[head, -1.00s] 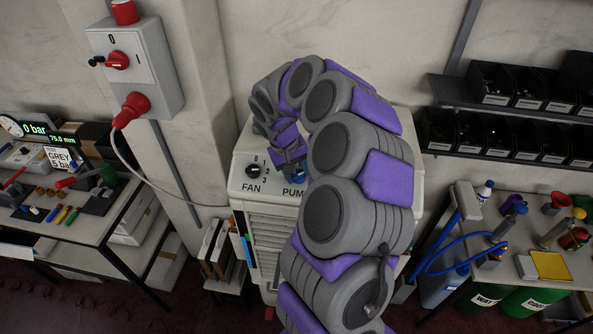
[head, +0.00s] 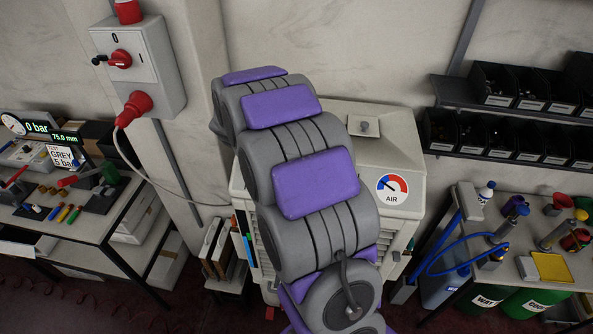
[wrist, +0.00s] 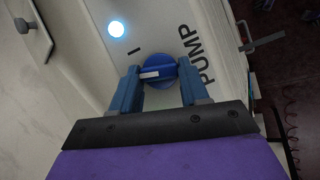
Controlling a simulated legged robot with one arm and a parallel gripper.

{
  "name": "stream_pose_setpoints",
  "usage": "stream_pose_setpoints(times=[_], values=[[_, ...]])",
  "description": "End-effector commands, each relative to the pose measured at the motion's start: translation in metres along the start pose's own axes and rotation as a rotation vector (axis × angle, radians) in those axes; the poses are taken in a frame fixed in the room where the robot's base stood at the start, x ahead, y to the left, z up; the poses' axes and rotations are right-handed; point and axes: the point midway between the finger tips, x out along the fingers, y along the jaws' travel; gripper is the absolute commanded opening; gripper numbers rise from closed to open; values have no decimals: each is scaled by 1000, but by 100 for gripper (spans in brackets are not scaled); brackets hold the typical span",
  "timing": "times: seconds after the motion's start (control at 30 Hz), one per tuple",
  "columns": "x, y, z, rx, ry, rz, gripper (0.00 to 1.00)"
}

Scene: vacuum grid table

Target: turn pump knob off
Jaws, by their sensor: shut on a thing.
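The pump knob (wrist: 160,66) is round and blue with a white pointer stripe, on a pale panel beside the black word PUMP. In the wrist view the stripe lies nearly level and points left, below and away from the short "I" mark. My gripper (wrist: 158,73) is shut on the knob, with one blue finger on each side of it. A round light (wrist: 116,28) near the knob glows bluish white. In the head view my arm hides the gripper, the knob and the front part of the panel.
The pale cooler unit (head: 400,150) has an AIR dial (head: 391,189) and a small grey knob on top. A grey switch box (head: 135,60) with a red plug hangs on the wall at left. Cluttered tables stand on both sides.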

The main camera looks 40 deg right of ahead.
Motion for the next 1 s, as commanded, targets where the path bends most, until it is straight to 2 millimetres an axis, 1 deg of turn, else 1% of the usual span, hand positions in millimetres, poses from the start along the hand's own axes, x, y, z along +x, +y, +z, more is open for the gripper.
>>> stream_pose_setpoints(times=[0.03,0.2,0.4,0.6,1.0], values=[[-2,3,1,-31,1,24,14],[-1,2,1,-129,-1,70,14],[-1,1,0,-203,2,107,14],[-1,1,0,-238,1,125,14],[-1,1,0,-246,2,129,14]])
